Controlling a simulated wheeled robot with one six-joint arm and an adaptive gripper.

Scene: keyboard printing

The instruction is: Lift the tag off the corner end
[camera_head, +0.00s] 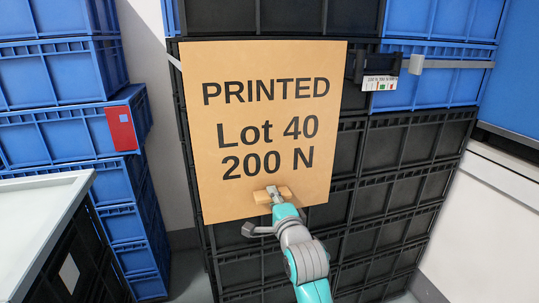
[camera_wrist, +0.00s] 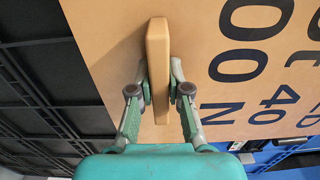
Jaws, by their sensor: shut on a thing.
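The tag is a large tan board (camera_head: 262,110) with black print reading "PRINTED Lot 40 200 N". It stands upright, slightly tilted, in front of the stacked black crates; I cannot tell whether it touches them. A tan block handle (camera_head: 286,192) sticks out near its lower edge. My gripper (camera_head: 272,193) is shut on this handle. In the wrist view, the gripper (camera_wrist: 159,92) has a finger on each side of the handle (camera_wrist: 158,50), and the board (camera_wrist: 200,60) lies behind it. The board hides what is behind it, so I cannot identify the corner end.
Black crates (camera_head: 412,150) stand behind the board. A dark bracket with a small marked label (camera_head: 379,83) and a grey bar (camera_head: 450,64) sit right of the board. Blue crates (camera_head: 60,75), one with a red card (camera_head: 120,128), stand left. A pale-topped table (camera_head: 40,215) is at lower left.

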